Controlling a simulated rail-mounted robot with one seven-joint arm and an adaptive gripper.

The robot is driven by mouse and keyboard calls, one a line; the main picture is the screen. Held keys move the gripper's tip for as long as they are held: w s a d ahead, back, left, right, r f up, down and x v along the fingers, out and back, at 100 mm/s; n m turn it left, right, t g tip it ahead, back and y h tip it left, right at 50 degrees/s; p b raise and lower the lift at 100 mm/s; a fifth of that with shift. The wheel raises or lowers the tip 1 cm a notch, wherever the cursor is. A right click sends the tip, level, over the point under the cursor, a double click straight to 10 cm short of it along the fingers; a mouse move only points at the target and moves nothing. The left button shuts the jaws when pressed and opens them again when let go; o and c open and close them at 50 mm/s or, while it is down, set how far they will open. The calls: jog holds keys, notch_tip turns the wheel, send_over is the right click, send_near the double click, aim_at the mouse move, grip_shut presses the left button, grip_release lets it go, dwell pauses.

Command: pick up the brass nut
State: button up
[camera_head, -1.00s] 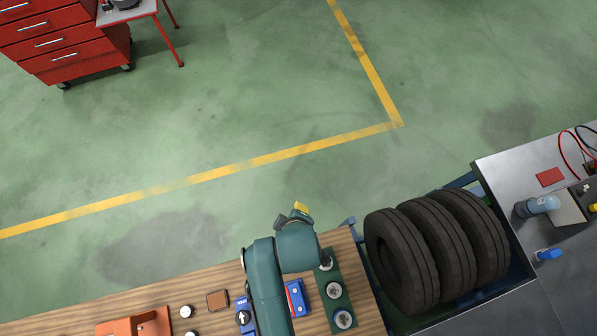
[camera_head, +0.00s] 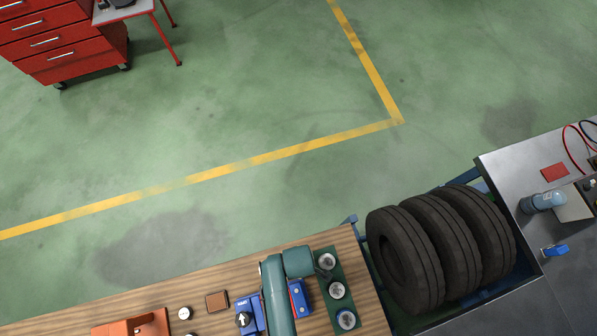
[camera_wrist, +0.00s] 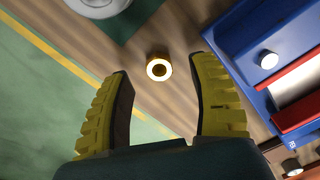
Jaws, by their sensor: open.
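The brass nut (camera_wrist: 158,68) is a small ring with a bright, pale top face and a dark hole. It lies on the wooden bench top (camera_wrist: 150,42) in the wrist view. My gripper (camera_wrist: 163,73) is open, with one yellow ribbed finger left of the nut and one right of it in the picture. I cannot tell how high the fingertips are above the bench, and nothing is held. In the head view my arm hides the nut and the gripper.
A green mat (camera_head: 325,277) with round metal pieces lies on the other side. Black tyres (camera_head: 400,262) stand beyond the bench's right edge. A brown square (camera_head: 216,301) lies left of my arm.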

notch_tip(320, 180, down, 3)
jog(key=shift+d+r, duration=0.1)
grip_shut()
dwell(0.3)
